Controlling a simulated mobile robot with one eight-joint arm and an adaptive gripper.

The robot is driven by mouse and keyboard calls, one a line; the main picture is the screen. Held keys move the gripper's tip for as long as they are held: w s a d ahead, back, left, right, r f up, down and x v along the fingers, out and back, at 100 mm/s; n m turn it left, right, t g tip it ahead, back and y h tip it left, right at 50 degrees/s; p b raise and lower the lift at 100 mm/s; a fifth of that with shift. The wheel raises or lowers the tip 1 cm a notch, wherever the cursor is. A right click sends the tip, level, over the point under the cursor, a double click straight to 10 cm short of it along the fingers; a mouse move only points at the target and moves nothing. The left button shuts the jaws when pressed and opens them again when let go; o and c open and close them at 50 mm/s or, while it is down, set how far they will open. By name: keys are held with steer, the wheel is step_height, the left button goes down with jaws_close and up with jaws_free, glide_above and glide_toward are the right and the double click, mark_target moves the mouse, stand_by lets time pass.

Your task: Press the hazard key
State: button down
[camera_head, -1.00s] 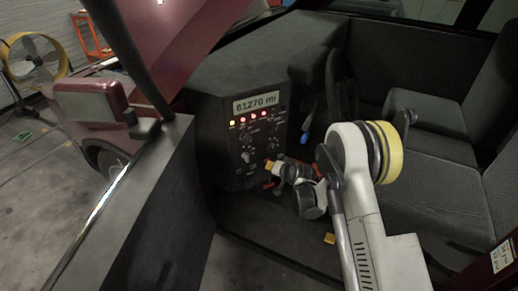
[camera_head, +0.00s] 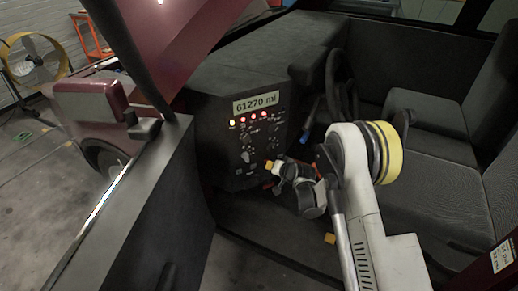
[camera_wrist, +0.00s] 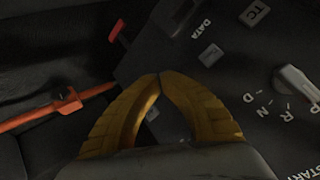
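The dark dashboard panel (camera_head: 228,160) carries a lit "61270 mi" display (camera_head: 256,102), a row of small lights and several small keys. My gripper (camera_head: 268,165) is at the panel's lower right in the head view. In the wrist view my gripper's yellow fingers (camera_wrist: 160,76) meet at the tips, with nothing seen between them. Beyond the tips are a grey key (camera_wrist: 210,55) near the label "DATA" and a "TC" key (camera_wrist: 255,13). I cannot make out which key is the hazard key.
A gear selector knob (camera_wrist: 298,84) marked P, R, N, D lies to the right of my fingers. A red lever (camera_wrist: 116,32) and an orange rod (camera_wrist: 60,105) are at the left. The steering wheel (camera_head: 342,85) and seat (camera_head: 440,175) flank my arm.

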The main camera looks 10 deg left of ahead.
steer(key=shift+w+a, duration=0.2)
steer(key=shift+w, duration=0.1)
stand_by(0.4)
steer(key=shift+s+d, duration=0.3)
steer(key=shift+s, duration=0.1)
steer(key=shift+s+d, duration=0.55)
steer(key=shift+s, duration=0.25)
steer(key=shift+s+d, duration=0.6)
steer(key=shift+s, duration=0.25)
steer(key=shift+s+d, duration=0.55)
steer(key=shift+s, duration=0.25)
steer(key=shift+r, duration=0.1)
